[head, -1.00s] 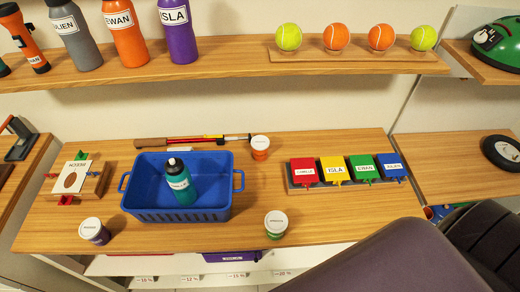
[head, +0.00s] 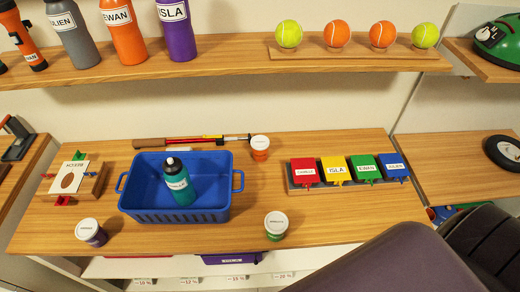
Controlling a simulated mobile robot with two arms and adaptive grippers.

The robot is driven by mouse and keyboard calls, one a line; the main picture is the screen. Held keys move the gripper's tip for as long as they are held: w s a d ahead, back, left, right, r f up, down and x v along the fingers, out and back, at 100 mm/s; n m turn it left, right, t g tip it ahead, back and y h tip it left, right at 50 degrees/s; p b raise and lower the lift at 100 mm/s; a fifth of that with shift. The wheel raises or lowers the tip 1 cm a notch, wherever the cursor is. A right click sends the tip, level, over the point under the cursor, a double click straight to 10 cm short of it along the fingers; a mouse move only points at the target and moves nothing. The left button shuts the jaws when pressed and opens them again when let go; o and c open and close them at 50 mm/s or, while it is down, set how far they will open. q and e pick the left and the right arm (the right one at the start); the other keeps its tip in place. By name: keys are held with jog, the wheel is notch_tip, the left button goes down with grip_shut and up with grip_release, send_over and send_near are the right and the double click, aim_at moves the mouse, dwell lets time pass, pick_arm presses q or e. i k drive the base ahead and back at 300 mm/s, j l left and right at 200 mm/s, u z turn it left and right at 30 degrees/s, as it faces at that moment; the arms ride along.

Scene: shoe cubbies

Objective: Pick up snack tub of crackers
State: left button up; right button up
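Three small tubs with white lids stand on the lower wooden shelf: an orange tub (head: 260,154) behind and right of the blue bin, a green tub (head: 276,233) at the front middle, and a purple tub (head: 97,239) at the front left. The lid labels are too small to read, so I cannot tell which one holds crackers. All three stand upright, outside the bin. Neither of my grippers is in view. Only a part of my arm shows at the lower right.
A blue bin (head: 145,215) holds a teal bottle (head: 180,187). Coloured named boxes (head: 336,171) stand on a rack to the right. The upper shelf (head: 230,67) carries bottles and balls. Bare wood lies between the green tub and the boxes.

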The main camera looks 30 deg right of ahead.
aim_at(259, 144)
jog(key=k+l+u, duration=0.4)
jog(key=k+l, duration=0.5)
jog(key=k, duration=0.1)
